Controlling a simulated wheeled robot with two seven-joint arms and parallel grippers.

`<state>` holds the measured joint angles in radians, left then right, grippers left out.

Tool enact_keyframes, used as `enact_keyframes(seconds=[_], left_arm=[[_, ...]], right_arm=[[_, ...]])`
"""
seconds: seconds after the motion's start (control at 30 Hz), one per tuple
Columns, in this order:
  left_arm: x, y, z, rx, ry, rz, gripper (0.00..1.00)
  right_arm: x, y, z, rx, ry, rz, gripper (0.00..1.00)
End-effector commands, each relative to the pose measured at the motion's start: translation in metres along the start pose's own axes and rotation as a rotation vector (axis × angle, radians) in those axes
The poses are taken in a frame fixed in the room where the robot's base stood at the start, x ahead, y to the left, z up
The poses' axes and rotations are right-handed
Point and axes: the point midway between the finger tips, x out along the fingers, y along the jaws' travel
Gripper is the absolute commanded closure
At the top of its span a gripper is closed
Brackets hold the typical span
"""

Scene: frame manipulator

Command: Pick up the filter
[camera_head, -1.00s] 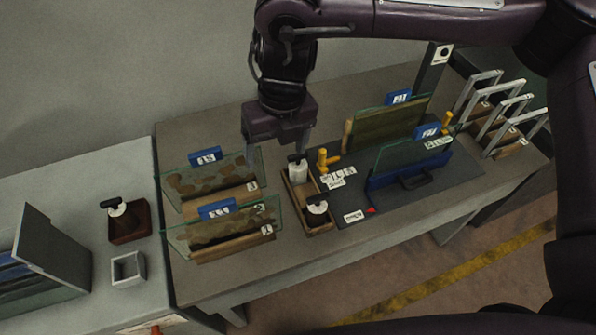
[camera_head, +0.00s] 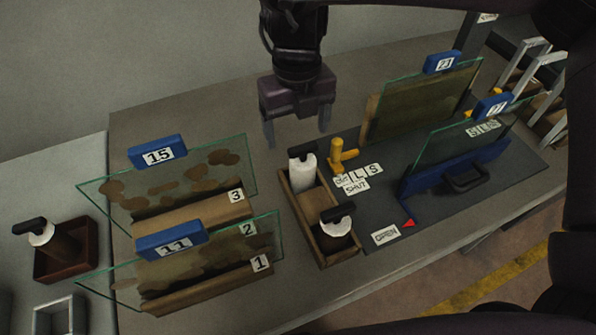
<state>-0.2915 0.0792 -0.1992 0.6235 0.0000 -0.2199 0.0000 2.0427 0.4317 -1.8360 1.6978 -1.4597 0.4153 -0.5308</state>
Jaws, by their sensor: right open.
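No object is labelled as a filter, and I cannot tell which one it is. A white cylinder with a black top (camera_head: 302,172) stands in the back part of a wooden tray (camera_head: 328,258). A second white piece with a black handle (camera_head: 337,226) sits in the tray's front part. Glass panels with brown patches stand to the left: one with blue clip 15 (camera_head: 157,151), one with blue clip 11 (camera_head: 171,240). My right gripper (camera_head: 297,130) points down, open and empty, above and behind the white cylinder, apart from it. My left gripper is out of view.
A dark mat carries a yellow valve (camera_head: 341,155), a glass panel in a blue holder (camera_head: 455,170) and another panel (camera_head: 415,105) behind. Grey frames (camera_head: 525,70) stand at the right. A dark red box (camera_head: 68,250) holds another black-handled piece at the left.

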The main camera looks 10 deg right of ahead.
Motion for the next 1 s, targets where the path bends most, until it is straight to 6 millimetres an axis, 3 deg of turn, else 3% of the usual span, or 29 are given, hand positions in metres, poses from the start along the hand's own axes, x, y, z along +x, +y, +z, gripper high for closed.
enact_keyframes(seconds=[0.4,0.63,0.93,1.0], left_arm=[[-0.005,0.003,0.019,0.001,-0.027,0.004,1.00],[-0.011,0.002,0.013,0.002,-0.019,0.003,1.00],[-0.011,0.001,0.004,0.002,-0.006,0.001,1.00],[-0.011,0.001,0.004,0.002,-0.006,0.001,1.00]], right_arm=[[0.043,-0.005,-0.004,0.000,0.002,-0.002,0.20],[0.075,-0.008,-0.006,-0.001,0.002,-0.001,0.20],[0.081,-0.008,-0.006,0.000,-0.001,0.000,0.20],[0.081,-0.008,-0.006,0.000,-0.001,0.000,0.29]])
